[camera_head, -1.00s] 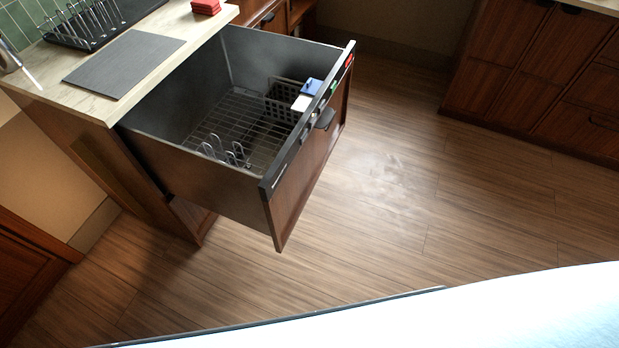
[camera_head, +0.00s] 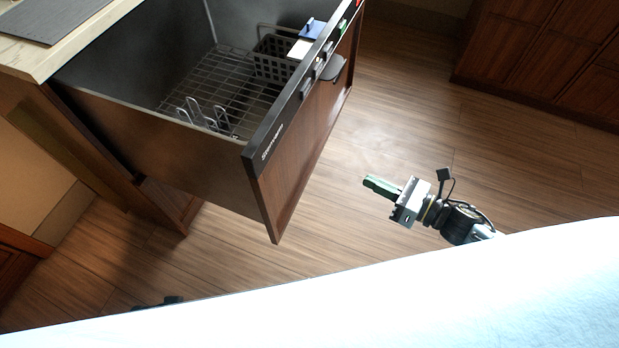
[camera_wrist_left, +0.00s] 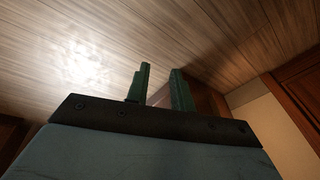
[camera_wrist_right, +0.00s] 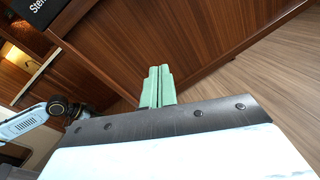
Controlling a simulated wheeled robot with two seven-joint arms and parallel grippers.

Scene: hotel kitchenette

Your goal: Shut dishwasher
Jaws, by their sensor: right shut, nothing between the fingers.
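The dishwasher is a pull-out drawer standing open, with a wood front panel (camera_head: 296,160) and a black top strip carrying small controls. A dark handle (camera_head: 333,69) sticks out of the front. Inside are a wire rack (camera_head: 215,95) and a grey basket (camera_head: 272,60). My right gripper (camera_head: 369,182) is shut and empty, in front of the panel and apart from it, pointing toward it. In the right wrist view its green fingers (camera_wrist_right: 158,87) are together before the wood panel (camera_wrist_right: 190,45). In the left wrist view my left gripper (camera_wrist_left: 160,85) has its fingers apart, with nothing between them.
A pale countertop (camera_head: 75,50) with a dark grey mat (camera_head: 50,18) lies left of the drawer. Wooden cabinets (camera_head: 540,60) stand at the far right. The wood floor (camera_head: 400,120) in front of the drawer is clear.

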